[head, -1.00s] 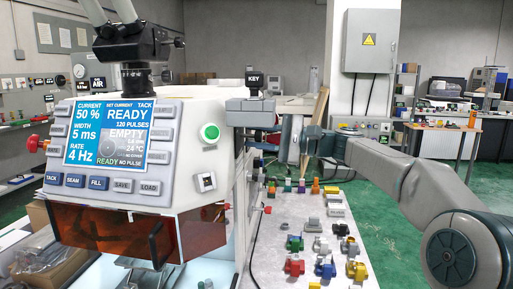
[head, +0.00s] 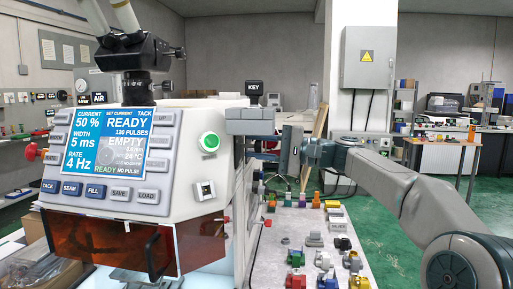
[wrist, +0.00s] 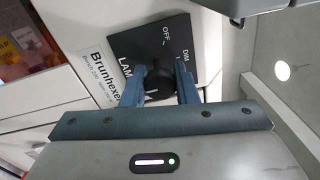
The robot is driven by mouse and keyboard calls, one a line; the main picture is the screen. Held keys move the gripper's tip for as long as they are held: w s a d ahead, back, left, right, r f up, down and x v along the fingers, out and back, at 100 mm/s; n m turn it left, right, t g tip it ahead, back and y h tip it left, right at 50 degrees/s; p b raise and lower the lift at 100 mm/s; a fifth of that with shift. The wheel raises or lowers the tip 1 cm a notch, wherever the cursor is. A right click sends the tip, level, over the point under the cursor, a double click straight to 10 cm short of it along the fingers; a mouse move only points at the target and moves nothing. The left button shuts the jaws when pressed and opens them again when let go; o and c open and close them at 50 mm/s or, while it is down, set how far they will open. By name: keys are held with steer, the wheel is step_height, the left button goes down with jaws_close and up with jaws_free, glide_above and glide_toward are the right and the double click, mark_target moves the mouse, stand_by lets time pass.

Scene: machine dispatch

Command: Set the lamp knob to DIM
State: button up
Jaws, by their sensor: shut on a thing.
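The lamp knob (wrist: 158,86) is black and sits on a black plate (wrist: 133,45) marked LAMP, OFF and DIM in the wrist view. My gripper (wrist: 159,90) has its two blue fingers on either side of the knob, shut on it. The knob's pointer is hidden or too dark to read, so I cannot tell its setting. In the head view my gripper (head: 288,150) is at the right side of the white machine (head: 205,185). The knob is hidden in that view.
A bench (head: 315,235) with several coloured parts lies below my arm. A KEY sign (head: 254,88) and a grey block (head: 250,121) are close to the gripper. A white label (wrist: 92,72) is beside the knob plate. Green floor is open behind my arm.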

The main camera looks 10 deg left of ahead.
steer(key=o, duration=1)
steer(key=shift+d, duration=0.15)
steer(key=d, duration=1.3)
steer(key=shift+w+d+f, duration=0.15)
steer(key=shift+d+f, duration=0.15)
steer(key=shift+f, duration=0.1)
